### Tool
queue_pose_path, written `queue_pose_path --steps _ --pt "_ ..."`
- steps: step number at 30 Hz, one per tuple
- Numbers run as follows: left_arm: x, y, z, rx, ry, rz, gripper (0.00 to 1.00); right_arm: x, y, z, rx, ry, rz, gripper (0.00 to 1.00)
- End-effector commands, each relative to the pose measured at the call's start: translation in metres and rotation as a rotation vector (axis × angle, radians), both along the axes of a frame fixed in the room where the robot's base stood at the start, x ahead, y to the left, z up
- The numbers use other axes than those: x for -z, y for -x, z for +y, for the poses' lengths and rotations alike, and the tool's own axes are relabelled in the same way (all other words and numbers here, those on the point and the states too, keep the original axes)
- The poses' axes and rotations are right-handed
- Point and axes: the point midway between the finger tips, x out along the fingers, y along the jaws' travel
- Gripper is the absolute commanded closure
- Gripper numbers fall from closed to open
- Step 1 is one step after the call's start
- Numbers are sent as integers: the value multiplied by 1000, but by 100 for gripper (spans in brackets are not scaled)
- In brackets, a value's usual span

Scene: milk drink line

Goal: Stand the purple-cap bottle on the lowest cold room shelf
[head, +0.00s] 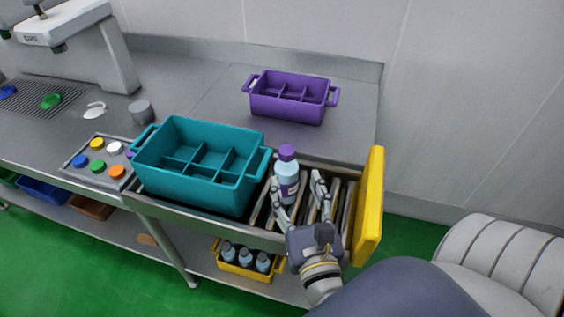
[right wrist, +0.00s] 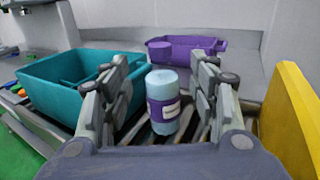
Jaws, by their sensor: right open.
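The purple-cap bottle (head: 286,183) is pale blue with a purple band and stands upright on the slatted rack beside the teal crate. It also shows in the right wrist view (right wrist: 163,105), between the fingers in the picture. My right gripper (head: 298,190) is open, its fingers pointing at the bottle from the front, one on each side in the picture. I cannot tell whether a finger touches it. My right gripper's fingers also frame the right wrist view (right wrist: 160,90). My left gripper is not in view. No cold room shelf can be made out.
The teal crate (head: 190,190) stands left of the bottle and a yellow panel (head: 369,205) rises at the right. A purple crate (head: 287,109) sits on the counter behind. A yellow crate (head: 246,270) with several bottles is below. A tray of coloured caps (head: 98,160) lies left.

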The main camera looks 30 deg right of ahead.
Motion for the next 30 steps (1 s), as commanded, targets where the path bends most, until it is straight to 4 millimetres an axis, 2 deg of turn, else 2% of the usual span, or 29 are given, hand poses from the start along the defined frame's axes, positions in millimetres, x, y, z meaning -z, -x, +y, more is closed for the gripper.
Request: queue_pose_path --steps 5,9,14,18,24,30 --pt "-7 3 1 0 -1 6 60 -3 -21 -8 -1 4 -5 45" --pt "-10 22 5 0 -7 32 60 -1 -40 -16 -1 3 -3 45" --pt "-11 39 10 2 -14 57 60 0 -51 -21 0 1 -1 45" --pt "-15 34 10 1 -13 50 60 2 -63 -26 0 4 -2 45" --pt "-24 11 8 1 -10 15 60 6 -90 -37 0 3 -3 45" --pt "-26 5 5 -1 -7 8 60 8 -99 -41 0 0 0 45"
